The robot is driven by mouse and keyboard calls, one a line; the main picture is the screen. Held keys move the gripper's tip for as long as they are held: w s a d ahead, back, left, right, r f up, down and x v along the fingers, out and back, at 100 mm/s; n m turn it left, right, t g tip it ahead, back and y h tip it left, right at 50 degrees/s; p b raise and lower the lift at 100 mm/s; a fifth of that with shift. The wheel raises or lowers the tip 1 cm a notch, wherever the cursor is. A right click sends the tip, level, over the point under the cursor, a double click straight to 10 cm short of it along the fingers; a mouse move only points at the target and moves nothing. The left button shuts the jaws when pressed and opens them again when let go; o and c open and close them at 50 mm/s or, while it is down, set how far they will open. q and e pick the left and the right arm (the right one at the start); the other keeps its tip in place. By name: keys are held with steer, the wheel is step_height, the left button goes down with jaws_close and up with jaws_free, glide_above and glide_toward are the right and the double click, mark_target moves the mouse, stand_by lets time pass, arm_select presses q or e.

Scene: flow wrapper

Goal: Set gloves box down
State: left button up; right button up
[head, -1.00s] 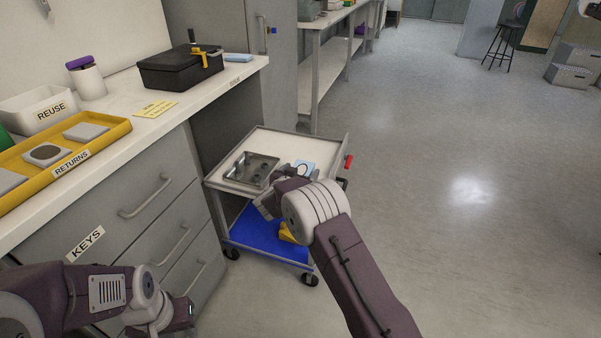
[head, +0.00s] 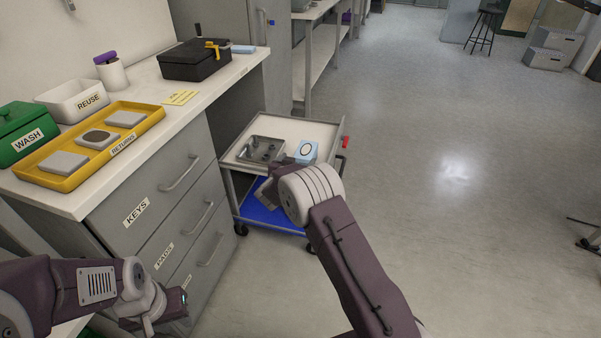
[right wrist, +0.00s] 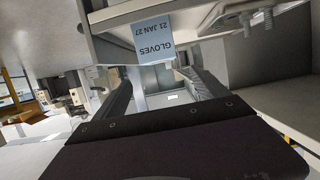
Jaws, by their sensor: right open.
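My right gripper (right wrist: 163,88) is open and empty, apart from the box. In the head view my right gripper (head: 268,193) is partly hidden by its arm, just in front of the cart's top. My left gripper (head: 170,312) is low at the left by the drawers; its fingers are unclear.
A metal tray (head: 262,149) with dark round parts lies on the cart. The cart's blue lower shelf (head: 275,216) is below. The counter at left holds a yellow RETURNS tray (head: 72,173), a WASH box (head: 27,130) and a REUSE bin (head: 70,104).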

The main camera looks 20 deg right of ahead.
steer(key=s+a+f+n+g+y, duration=0.1)
steer(key=s+a+n+g+y, duration=0.25)
steer(key=s, duration=0.75)
steer(key=s+a+f+n+g+y, duration=0.1)
steer(key=s+a+n+g+y, duration=0.25)
steer(key=s, duration=0.85)
steer(key=s+d+f+g, duration=0.1)
steer(key=s+g, duration=0.1)
steer(key=s, duration=0.6)
steer(key=s+d+f+g+y, duration=0.1)
steer(key=s+g, duration=0.1)
steer(key=s, duration=0.7)
steer(key=shift+d+m, duration=0.3)
steer(key=shift+d, duration=0.1)
